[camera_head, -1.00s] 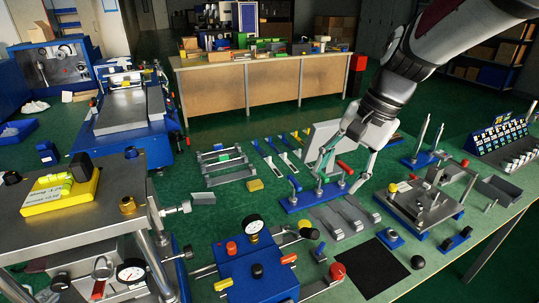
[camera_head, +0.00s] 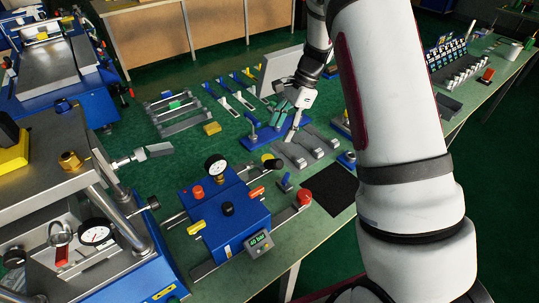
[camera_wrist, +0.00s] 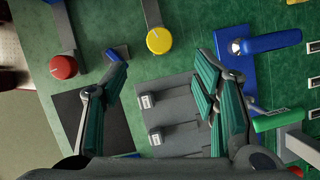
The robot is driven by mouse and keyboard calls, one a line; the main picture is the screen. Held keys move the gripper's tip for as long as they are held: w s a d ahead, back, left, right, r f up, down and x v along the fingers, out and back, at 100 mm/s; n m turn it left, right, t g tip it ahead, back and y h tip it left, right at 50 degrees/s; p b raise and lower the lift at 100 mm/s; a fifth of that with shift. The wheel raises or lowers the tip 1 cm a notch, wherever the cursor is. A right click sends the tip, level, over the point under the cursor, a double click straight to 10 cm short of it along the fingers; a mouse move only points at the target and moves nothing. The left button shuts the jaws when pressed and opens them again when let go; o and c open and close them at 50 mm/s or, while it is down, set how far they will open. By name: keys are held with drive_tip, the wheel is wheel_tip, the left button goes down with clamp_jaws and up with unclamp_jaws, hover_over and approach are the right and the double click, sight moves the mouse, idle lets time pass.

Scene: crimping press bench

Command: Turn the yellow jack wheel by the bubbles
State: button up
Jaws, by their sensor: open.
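My gripper (camera_head: 288,122) is open and empty, above the bench near the blue lever stand (camera_head: 262,137) and the grey blocks (camera_head: 308,147). In the wrist view its fingers (camera_wrist: 161,72) are spread, with green pads. A round yellow knob (camera_wrist: 159,40) on a grey bar lies beyond the gap between the fingertips; I cannot tell whether it is the jack wheel. A red knob (camera_wrist: 63,67) is to its left. In the head view, a yellow block (camera_head: 14,153) is cut off at the left edge; its bubble vial is out of view.
The blue box with a gauge (camera_head: 235,222) and the metal press (camera_head: 58,195) stand left of my gripper. A black mat (camera_head: 331,188) lies in front. My arm hides much of the right of the bench.

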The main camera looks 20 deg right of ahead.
sight(269, 158)
drive_tip(key=x, duration=1.1)
drive_tip(key=shift+f+p, duration=0.15)
drive_tip(key=shift+p, duration=0.2)
drive_tip(key=c, duration=1.2)
